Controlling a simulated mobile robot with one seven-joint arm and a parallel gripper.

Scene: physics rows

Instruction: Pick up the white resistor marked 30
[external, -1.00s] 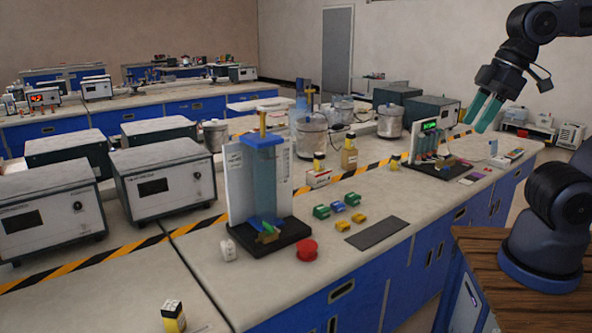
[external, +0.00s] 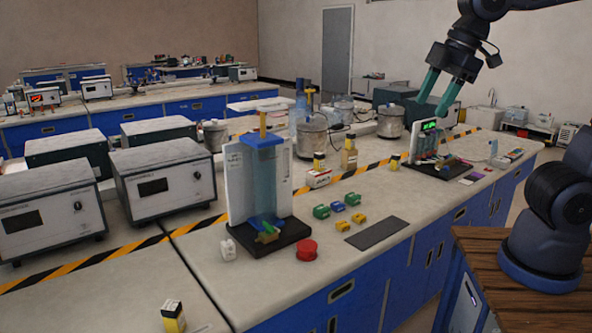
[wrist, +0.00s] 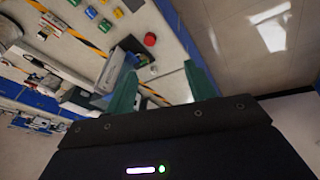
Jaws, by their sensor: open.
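A small white block (external: 228,248) stands on the bench at the left of the black-based apparatus. It looks like the white resistor, but its marking is too small to read. A small pale thing (wrist: 154,69) near the apparatus base in the wrist view may be the same block. My gripper (external: 434,105), with green fingers, is open and empty. It is high above the far right part of the bench, well away from the white block. Its spread fingers also show in the wrist view (wrist: 161,72).
The apparatus (external: 262,190) with a blue top stands beside the white block. A red round knob (external: 307,250), green blocks (external: 321,211), yellow blocks (external: 342,226) and a dark mat (external: 377,233) lie to its right. A meter stand (external: 430,150) is below my gripper.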

